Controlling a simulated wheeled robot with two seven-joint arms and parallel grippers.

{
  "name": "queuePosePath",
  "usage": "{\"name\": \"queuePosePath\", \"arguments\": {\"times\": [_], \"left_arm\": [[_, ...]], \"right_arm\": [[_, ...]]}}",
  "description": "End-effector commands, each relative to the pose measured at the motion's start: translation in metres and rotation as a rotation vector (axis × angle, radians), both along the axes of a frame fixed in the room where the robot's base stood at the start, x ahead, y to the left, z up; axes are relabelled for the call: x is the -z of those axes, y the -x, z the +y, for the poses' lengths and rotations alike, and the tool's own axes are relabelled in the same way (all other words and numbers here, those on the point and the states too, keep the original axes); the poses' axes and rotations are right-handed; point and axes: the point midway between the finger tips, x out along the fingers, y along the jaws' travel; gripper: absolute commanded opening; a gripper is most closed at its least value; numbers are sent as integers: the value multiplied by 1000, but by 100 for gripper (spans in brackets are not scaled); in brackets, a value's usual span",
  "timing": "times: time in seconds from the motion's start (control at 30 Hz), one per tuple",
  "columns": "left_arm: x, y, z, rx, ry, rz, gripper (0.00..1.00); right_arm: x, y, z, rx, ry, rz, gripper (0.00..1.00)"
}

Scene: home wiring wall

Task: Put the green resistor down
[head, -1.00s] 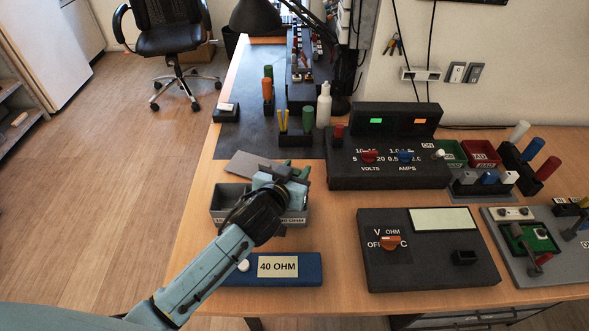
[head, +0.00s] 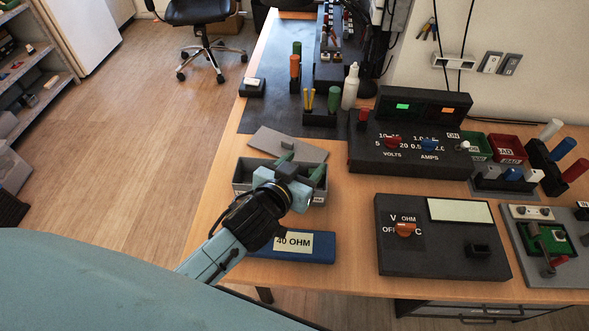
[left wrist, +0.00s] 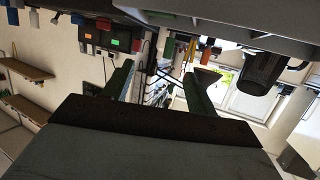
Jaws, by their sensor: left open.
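My left gripper (head: 302,167) is over the grey open bin (head: 238,180) in the head view. Its two green-tinted fingers are spread apart. In the left wrist view the same fingers (left wrist: 160,88) stand wide apart with nothing held between them. I cannot make out the green resistor; the gripper and the bin walls hide part of the bin's inside. A blue block (head: 322,250) labelled 40 OHM lies in front of the bin, partly covered by my wrist. My right gripper is not in view.
A flat grey plate (head: 310,150) lies behind the bin. A black meter (head: 440,265) is to the right, with a black power supply (head: 370,158) behind it. A white bottle (head: 350,88) and a tool holder (head: 318,118) stand farther back.

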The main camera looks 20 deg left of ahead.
Motion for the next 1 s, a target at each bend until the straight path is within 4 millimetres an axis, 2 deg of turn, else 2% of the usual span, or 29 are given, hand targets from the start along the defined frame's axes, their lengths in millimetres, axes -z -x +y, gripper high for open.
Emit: {"name": "queuePosePath", "arguments": {"times": [0.1, 0.3, 1.0], "left_arm": [[-6, 19, 2, 0, 1, 1, 57], [-11, 34, 4, 0, 0, -1, 57], [-11, 36, 4, 0, 0, -1, 57]], "right_arm": [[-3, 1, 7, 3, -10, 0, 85], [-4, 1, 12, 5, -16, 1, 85], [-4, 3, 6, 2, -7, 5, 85]]}}
